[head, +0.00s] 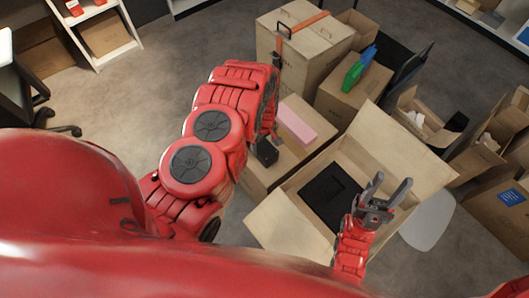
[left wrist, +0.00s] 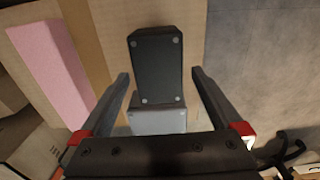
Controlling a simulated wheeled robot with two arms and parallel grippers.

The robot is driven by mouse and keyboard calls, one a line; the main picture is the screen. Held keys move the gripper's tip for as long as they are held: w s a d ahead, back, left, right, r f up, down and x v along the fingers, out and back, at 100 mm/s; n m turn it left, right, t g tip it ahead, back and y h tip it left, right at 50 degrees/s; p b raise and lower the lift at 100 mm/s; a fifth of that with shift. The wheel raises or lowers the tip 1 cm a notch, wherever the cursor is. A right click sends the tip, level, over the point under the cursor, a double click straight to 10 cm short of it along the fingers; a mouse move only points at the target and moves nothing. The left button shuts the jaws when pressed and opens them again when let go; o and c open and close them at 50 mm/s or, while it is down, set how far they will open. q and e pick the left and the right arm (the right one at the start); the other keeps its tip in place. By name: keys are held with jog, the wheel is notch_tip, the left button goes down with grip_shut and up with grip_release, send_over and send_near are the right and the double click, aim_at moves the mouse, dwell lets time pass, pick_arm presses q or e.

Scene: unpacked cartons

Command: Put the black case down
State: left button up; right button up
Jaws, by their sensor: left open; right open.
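The black case (left wrist: 155,62), with a screw at each corner and a light grey face below it, rests on the cardboard carton top (left wrist: 110,30) in the left wrist view. In the head view it appears as a small dark box (head: 266,153) near the carton's left edge. My left gripper (left wrist: 160,74) is open, one finger on each side of the case, with visible gaps. My right gripper (head: 393,180) is open and empty above the open carton (head: 270,222).
A pink block (left wrist: 48,70) lies beside the case, also seen in the head view (head: 297,122). A black flat item (head: 328,193) lies inside the open carton. A tall closed carton (head: 300,50) stands behind. Grey floor (head: 180,65) is free at the left.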

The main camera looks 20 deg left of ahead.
aim_at(264, 147)
pick_arm(q)
notch_tip(264, 147, down, 4)
jog(key=shift+w+f, duration=0.1)
jog(key=shift+f, duration=0.15)
grip_shut()
dwell(0.5)
